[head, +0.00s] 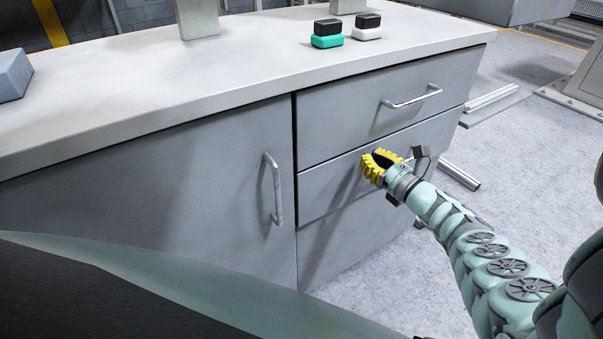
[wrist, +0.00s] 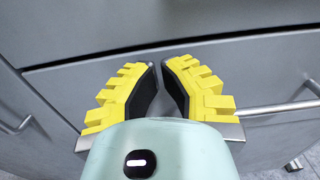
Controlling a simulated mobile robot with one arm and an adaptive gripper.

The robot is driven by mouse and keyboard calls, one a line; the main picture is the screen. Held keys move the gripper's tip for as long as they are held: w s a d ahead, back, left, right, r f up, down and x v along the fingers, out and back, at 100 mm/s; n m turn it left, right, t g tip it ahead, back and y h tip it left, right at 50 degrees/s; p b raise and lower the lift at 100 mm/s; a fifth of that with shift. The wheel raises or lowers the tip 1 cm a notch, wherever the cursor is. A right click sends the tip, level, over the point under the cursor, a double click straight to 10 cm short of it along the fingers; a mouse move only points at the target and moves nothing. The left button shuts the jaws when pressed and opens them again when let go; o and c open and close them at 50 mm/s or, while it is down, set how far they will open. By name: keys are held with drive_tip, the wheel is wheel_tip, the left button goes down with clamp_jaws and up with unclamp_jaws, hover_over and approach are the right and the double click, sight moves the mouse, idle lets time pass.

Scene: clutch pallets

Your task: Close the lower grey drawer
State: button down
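The lower grey drawer (head: 336,193) is in the cabinet, below the upper drawer. Its front looks about level with the front above; I cannot tell whether a small gap is left. My gripper (head: 372,165), with yellow ridged fingers, is in front of this drawer and hides part of its face and handle. In the wrist view the two fingertips (wrist: 162,64) point at the drawer front, with a narrow empty gap between them. A bar handle (wrist: 280,108) shows to the right of the fingers. I cannot tell whether the tips touch the front.
The upper drawer (head: 370,100) looks shut. A cabinet door (head: 150,180) with a vertical handle is on the left. The worktop (head: 240,65) carries a green and black block (head: 327,41) and a white and black block (head: 367,33). Floor right of the cabinet has metal rails (head: 460,176).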

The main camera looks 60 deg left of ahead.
drive_tip(key=d+p, duration=0.5)
drive_tip(key=d, duration=0.7)
drive_tip(key=shift+f+p, duration=0.1)
drive_tip(key=shift+p, duration=0.2)
